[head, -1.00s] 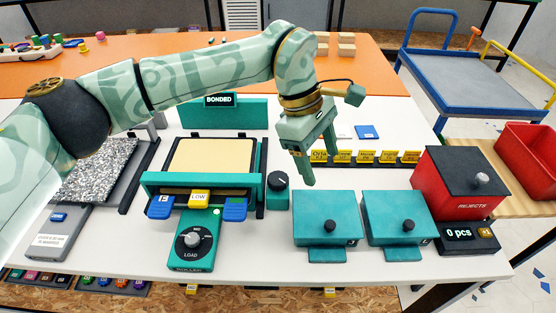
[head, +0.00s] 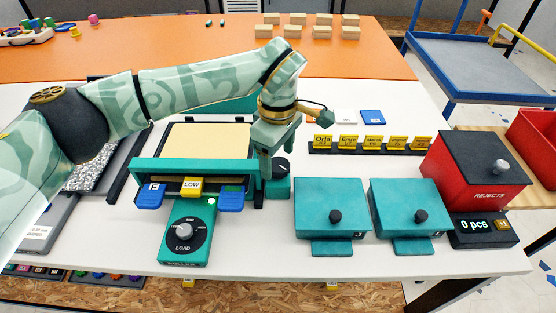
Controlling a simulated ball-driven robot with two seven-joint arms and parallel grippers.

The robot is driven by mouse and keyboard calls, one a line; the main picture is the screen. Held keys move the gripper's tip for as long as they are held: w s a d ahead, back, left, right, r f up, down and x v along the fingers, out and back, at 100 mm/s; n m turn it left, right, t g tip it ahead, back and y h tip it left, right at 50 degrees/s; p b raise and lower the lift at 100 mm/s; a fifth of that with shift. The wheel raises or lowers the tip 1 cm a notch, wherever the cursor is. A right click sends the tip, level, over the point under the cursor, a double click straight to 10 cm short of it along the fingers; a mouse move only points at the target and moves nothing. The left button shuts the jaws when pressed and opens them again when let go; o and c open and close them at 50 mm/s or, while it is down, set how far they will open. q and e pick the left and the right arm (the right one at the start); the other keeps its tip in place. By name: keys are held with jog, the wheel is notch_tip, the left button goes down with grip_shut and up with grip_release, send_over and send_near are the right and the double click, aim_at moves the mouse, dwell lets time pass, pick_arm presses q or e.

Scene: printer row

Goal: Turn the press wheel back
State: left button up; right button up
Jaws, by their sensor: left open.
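The teal press (head: 145,166) stands on the white table with a cream sheet on its bed. A black wheel (head: 281,168) on a small teal block sits at the press's right side, partly hidden by my gripper. My left gripper (head: 268,172) points down close beside the wheel's left side. It is open; I cannot tell whether a finger touches the wheel. A second dial (head: 184,231), marked LOAD, is on the teal panel in front of the press, below a yellow LOW tag (head: 191,187). My right gripper is out of view.
Two teal lidded boxes (head: 331,204) with black knobs stand right of the wheel. Beyond them are a red REJECTS bin (head: 476,173) and a counter reading 0 pcs (head: 482,231). A row of yellow name tags (head: 370,144) stands behind the boxes.

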pick_arm(q)
jog(key=shift+f, duration=0.7)
jog(key=c, duration=1)
jog(key=shift+r, duration=0.15)
